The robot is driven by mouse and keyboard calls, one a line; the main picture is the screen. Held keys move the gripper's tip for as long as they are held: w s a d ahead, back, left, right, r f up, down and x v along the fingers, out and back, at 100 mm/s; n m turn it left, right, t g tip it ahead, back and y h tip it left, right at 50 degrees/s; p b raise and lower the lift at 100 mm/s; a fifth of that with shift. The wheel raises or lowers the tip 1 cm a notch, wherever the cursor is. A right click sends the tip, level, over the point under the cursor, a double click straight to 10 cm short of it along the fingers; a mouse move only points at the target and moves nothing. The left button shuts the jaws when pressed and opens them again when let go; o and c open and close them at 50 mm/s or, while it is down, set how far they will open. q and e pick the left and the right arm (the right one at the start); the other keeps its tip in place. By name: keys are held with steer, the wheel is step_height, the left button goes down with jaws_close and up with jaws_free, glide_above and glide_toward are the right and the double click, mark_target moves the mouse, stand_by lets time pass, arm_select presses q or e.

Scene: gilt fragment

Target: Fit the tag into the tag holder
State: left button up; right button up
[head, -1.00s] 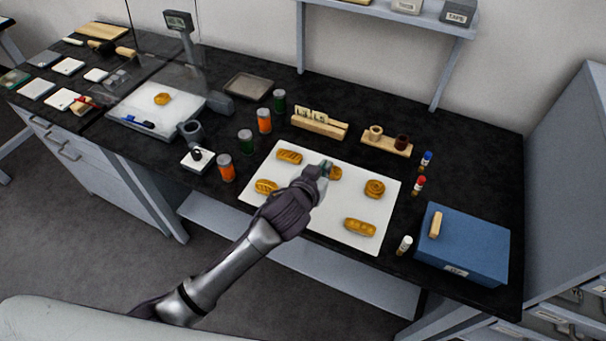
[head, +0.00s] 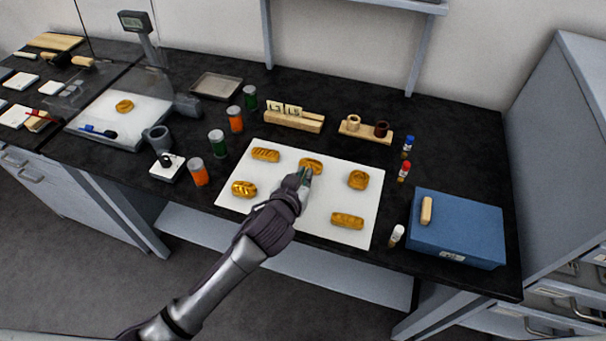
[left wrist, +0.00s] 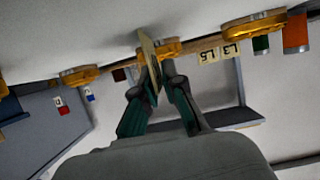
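The tag holder (head: 292,123) is a pale wooden rack at the back of the black counter, with tags L3 and L5 standing in its left part. In the left wrist view the tags L5 (left wrist: 208,56) and L3 (left wrist: 230,49) show upside down. My left gripper (head: 303,178) is over the white board, in front of the holder and apart from it. In the wrist view its green fingers (left wrist: 160,85) are closed on a thin pale tag (left wrist: 148,58), seen nearly edge-on. The tag's face cannot be read. My right gripper is not in view.
Gold ornaments, such as one (head: 347,220), lie on the white board (head: 290,220) beneath the gripper. Green and orange jars (head: 235,120) stand left of the holder. A wooden stand (head: 365,133) is to its right. A blue box (head: 456,230) sits at the right.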

arm_select(q)
steer(key=shift+o, duration=1.4)
steer(key=shift+w, duration=0.1)
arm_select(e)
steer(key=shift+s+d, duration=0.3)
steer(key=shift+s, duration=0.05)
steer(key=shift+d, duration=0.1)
